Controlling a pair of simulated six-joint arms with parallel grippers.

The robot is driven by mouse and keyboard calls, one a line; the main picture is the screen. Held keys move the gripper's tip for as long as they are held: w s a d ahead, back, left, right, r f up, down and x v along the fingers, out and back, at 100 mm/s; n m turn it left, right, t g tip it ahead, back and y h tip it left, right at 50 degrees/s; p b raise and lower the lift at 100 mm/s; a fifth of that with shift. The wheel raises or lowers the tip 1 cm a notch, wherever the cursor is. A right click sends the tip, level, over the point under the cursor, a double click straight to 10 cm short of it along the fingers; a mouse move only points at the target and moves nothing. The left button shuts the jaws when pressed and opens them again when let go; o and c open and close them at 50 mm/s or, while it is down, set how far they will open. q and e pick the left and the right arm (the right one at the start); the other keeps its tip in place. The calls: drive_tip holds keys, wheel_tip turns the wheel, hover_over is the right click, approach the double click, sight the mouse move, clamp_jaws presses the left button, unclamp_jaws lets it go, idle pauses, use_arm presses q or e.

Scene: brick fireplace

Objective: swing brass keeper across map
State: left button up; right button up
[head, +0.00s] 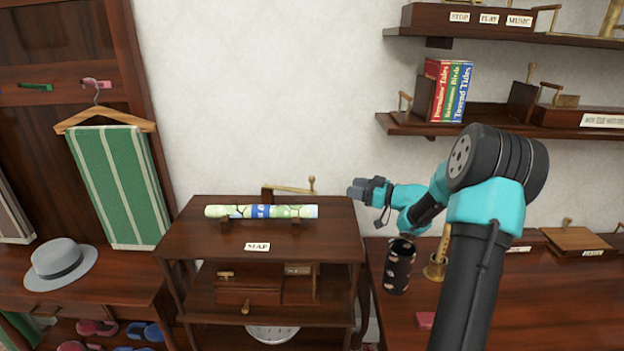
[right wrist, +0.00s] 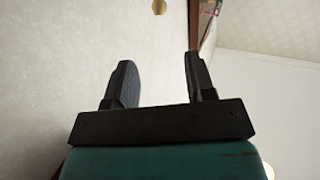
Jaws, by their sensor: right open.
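A rolled map (head: 262,211), white, green, yellow and blue, lies across two dark wooden supports on top of a small wooden stand (head: 200,240). A plate on the stand's front edge reads MAP. The brass keeper (head: 288,189) is a thin bar with an upright knob at its right end, behind the map and roughly parallel to it. My right gripper (head: 358,189) is to the right of the keeper's knob, pointing left, apart from it. In the right wrist view its two fingers (right wrist: 158,80) are spread with nothing between them. My left gripper is not in view.
Books (head: 450,90) stand on a wall shelf (head: 400,125) above and behind my right arm. A dark patterned cup (head: 398,268) and a brass bell-like object (head: 436,266) stand on the right table below the arm. A grey hat (head: 60,262) and a hanging green towel (head: 118,185) are at the left.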

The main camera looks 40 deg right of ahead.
sight(312, 177)
drive_tip(key=x, duration=1.5)
drive_tip(key=shift+w, duration=0.1)
drive_tip(key=shift+c, duration=0.3)
clamp_jaws()
